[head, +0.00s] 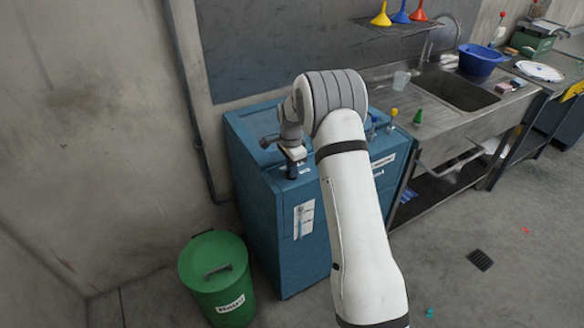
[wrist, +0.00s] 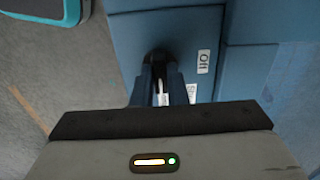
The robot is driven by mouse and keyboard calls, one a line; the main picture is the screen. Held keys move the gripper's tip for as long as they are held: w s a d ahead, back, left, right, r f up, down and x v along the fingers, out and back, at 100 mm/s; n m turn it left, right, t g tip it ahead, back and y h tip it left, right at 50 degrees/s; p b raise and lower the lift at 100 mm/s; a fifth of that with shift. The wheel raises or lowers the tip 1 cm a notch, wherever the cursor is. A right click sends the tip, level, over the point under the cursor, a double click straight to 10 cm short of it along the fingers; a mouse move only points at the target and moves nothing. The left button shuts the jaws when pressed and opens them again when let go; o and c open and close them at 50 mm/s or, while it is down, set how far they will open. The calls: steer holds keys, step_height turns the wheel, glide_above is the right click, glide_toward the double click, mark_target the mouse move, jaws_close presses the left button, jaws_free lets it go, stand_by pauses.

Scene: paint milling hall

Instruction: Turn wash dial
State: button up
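The wash dial sits on the front panel of the blue cabinet (head: 262,190). In the wrist view a dark round knob (wrist: 157,54), which looks like the dial, shows at the tips of my fingers. My gripper (wrist: 160,76) has its two dark fingers on either side of a narrow gap with a white strip in it. Whether they press on the knob I cannot tell. An "Off" label (wrist: 204,61) is right of the knob, and a second label (wrist: 191,93) is partly hidden below it. In the head view my gripper (head: 292,170) is at the cabinet's upper front edge, and the dial is hidden.
A green lidded bin (head: 218,278) stands on the floor left of the cabinet. The wall is close behind. Floor in front is mostly clear.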

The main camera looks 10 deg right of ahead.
jaws_close()
steer(key=shift+n+b, duration=0.3)
steer(key=n+b, duration=0.2)
steer(key=n, duration=0.1)
steer(key=shift+w+f+n+b, duration=0.1)
steer(key=shift+n+b, duration=0.2)
steer(key=n+b, duration=0.1)
steer(key=n, duration=0.2)
steer(key=shift+n+b, duration=0.3)
steer(key=shift+b, duration=0.05)
steer(key=n+b, duration=0.1)
steer(key=n, duration=0.2)
steer(key=shift+n, duration=0.3)
steer(key=n+b, duration=0.1)
steer(key=n, duration=0.2)
steer(key=shift+r+n+b, duration=0.2)
steer(key=shift+n+b, duration=0.15)
steer(key=shift+n, duration=1.35)
steer(key=o, duration=0.5)
jaws_free()
